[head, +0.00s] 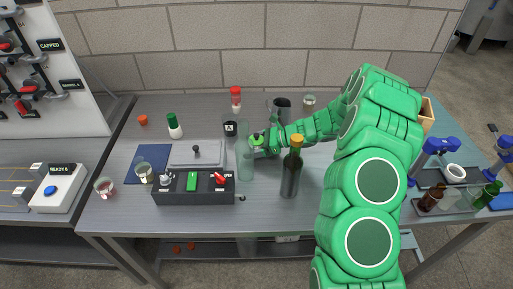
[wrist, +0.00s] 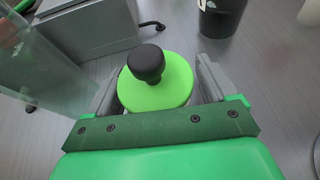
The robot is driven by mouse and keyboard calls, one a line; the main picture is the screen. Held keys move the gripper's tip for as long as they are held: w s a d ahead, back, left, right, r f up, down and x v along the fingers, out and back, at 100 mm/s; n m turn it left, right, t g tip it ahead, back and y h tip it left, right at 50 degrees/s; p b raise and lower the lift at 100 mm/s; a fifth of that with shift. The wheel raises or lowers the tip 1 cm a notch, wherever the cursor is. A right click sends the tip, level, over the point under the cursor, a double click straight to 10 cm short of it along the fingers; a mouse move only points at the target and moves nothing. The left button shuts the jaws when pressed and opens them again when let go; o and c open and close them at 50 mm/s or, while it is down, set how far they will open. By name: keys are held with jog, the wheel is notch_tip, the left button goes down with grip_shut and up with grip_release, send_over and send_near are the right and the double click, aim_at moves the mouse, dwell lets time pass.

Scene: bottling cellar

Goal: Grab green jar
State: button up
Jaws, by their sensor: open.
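The green jar (wrist: 160,88) shows in the wrist view as a round lime-green lid with a black knob on top; its body is hidden below the lid. In the head view its lid (head: 256,139) shows small near the table's middle, partly hidden by my gripper. My gripper (wrist: 158,82) is open, with one grey finger on each side of the lid. I cannot tell whether the fingers touch the jar. In the head view my gripper (head: 262,147) reaches in from the right.
A tall clear glass (head: 245,165) stands close to the jar's left. A dark bottle with an orange cap (head: 291,172) stands in front to the right. A black cup (head: 230,129) is behind left. A control box with switches (head: 194,196) lies at the front left.

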jog(key=c, duration=1.1)
jog(key=shift+c, duration=0.2)
